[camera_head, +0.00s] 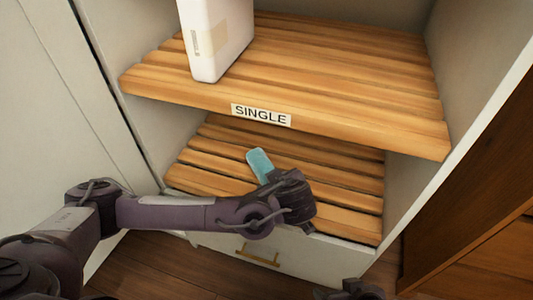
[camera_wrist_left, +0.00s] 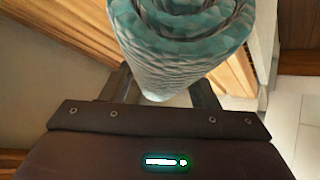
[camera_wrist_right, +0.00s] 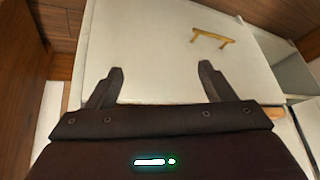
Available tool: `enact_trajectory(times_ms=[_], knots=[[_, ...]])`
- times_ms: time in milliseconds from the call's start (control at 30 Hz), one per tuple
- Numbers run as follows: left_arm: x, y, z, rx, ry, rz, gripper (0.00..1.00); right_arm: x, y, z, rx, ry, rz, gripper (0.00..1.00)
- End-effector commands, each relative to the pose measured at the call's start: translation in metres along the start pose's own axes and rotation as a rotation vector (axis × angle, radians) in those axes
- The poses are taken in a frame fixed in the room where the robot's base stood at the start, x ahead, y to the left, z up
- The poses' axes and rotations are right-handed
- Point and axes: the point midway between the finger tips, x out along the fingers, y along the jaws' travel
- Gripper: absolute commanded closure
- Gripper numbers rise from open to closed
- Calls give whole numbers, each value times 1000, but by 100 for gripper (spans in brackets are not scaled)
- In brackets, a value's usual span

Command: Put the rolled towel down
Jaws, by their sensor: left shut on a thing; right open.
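The rolled towel (camera_head: 260,163) is teal and shows in the head view over the lower slatted shelf (camera_head: 345,180); the left gripper hides its near part. I cannot tell whether it touches the slats. In the left wrist view the towel (camera_wrist_left: 165,65) shows its spiral end and sits between the fingers of my left gripper (camera_wrist_left: 160,92), which is shut on it. My right gripper (camera_wrist_right: 160,72) is open and empty in front of a pale drawer front (camera_wrist_right: 150,40). Only a bit of the right gripper (camera_head: 352,291) shows at the bottom of the head view.
An upper slatted shelf (camera_head: 340,80) labelled SINGLE (camera_head: 261,115) overhangs the lower one. A white box-like thing (camera_head: 222,40) stands on its left part. Cabinet side walls bound the shelves. A drawer with a brass handle (camera_head: 257,257) is below. The lower shelf's right part looks clear.

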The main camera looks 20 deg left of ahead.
Motion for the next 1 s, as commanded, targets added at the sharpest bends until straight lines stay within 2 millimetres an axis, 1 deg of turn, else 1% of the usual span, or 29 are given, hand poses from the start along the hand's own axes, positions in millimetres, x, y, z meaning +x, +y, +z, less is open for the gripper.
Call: enact_trajectory(times_ms=[33, 100, 300, 400, 500, 567, 667, 733, 800, 900, 1000], knots=[[12, 2, -8, -4, -1, -6, 71, 0, 0, 0, -1, 2, -1, 24], [25, 5, -21, -4, -1, -7, 71, 1, -1, 0, -2, 5, -2, 24], [61, 18, -53, -2, -1, -3, 71, 2, -3, -2, -5, 21, -6, 24], [73, 22, -64, -1, 0, -2, 71, 2, -4, -3, -6, 30, -8, 24], [78, 24, -70, 0, 1, 0, 71, 2, -4, -4, -7, 35, -9, 24], [81, 24, -73, 0, 1, -1, 71, 3, -4, -4, -8, 36, -9, 24], [91, 26, -77, 0, -1, -1, 71, 5, -5, -3, -9, 38, -11, 24], [101, 21, -65, 4, 0, -3, 71, 5, -7, -19, -13, 122, -15, 24], [104, 21, -62, 3, 1, 1, 71, 1, -6, -36, -15, 194, -12, 24], [108, 19, -57, 2, 1, 0, 71, -3, -4, -54, -17, 269, -8, 24], [111, 18, -55, 1, 1, 0, 71, -6, -4, -64, -18, 314, -6, 24]])
